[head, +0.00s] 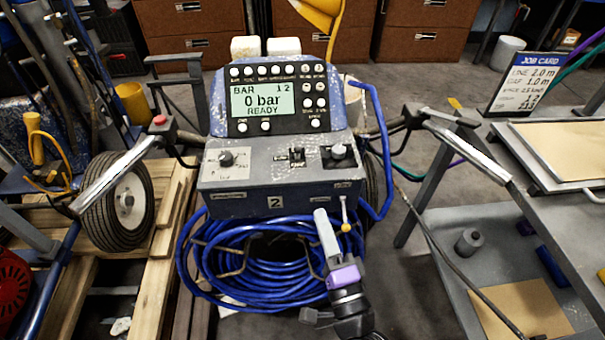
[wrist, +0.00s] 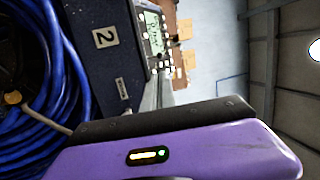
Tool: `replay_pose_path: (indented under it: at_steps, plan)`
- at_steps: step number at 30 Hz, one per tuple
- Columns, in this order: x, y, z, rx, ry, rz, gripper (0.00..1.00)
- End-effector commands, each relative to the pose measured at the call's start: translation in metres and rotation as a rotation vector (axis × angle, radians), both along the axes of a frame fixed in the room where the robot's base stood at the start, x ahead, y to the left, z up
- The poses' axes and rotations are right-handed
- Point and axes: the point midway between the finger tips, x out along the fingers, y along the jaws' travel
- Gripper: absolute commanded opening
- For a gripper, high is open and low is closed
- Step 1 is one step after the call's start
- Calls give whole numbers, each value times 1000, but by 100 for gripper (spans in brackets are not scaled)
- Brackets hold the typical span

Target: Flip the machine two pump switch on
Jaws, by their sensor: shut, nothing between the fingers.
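Machine two is a blue-grey line striper with a "2" plate (head: 275,201) on the front of its control box (head: 240,180); the plate also shows in the wrist view (wrist: 105,37). A small dark toggle switch (head: 297,155) stands in the middle of the box top, beside a small label. I cannot read that label or tell the toggle's position. The display (head: 262,104) reads "0 bar READY". My gripper (head: 322,214) is shut and empty, pointing up just in front of the box's lower right front, below and apart from the toggle. The wrist view does not clearly show the toggle.
A yellow-tipped lever (head: 346,227) hangs close beside my gripper. A coiled blue hose (head: 240,265) hangs below the box. Handlebars flank it; a table (head: 500,150) stands at right.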

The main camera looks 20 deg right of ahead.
Motion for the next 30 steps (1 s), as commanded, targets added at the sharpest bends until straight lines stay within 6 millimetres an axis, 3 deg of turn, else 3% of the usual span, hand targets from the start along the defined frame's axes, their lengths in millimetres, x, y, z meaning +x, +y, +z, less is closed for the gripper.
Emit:
replay_pose_path:
  at_steps: [16,30]
  plan:
    - [14,-1,3,15,-6,1,0]
    - [98,-10,24,14,-7,1,0]
